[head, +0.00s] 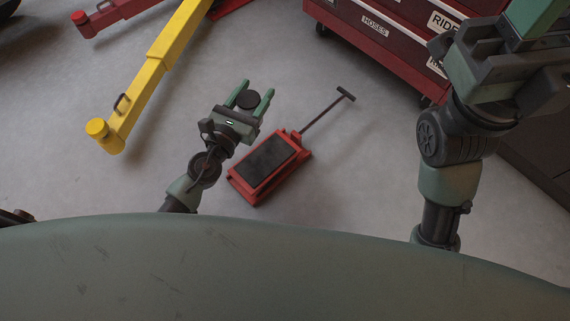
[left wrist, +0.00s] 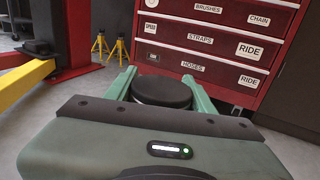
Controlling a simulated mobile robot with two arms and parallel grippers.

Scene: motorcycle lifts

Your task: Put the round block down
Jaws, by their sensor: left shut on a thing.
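The round block is a black disc (head: 248,100) between the green fingers of my left gripper (head: 253,97) in the head view. The left gripper is shut on it, over the grey floor and to the left of the red jack. In the left wrist view the round block (left wrist: 161,92) shows its flat dark top, with a finger on each side. What lies directly under the block is hidden. My right arm comes in at the right of the head view; its gripper (head: 535,20) is cut off by the top edge and its fingertips are not shown.
A red floor jack (head: 268,163) with a black pad and long handle stands just right of my left gripper. A yellow lift arm (head: 150,75) lies at left. A red tool cabinet (head: 385,42) stands at the top. Yellow stands (left wrist: 119,52) show farther back. Grey floor between is clear.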

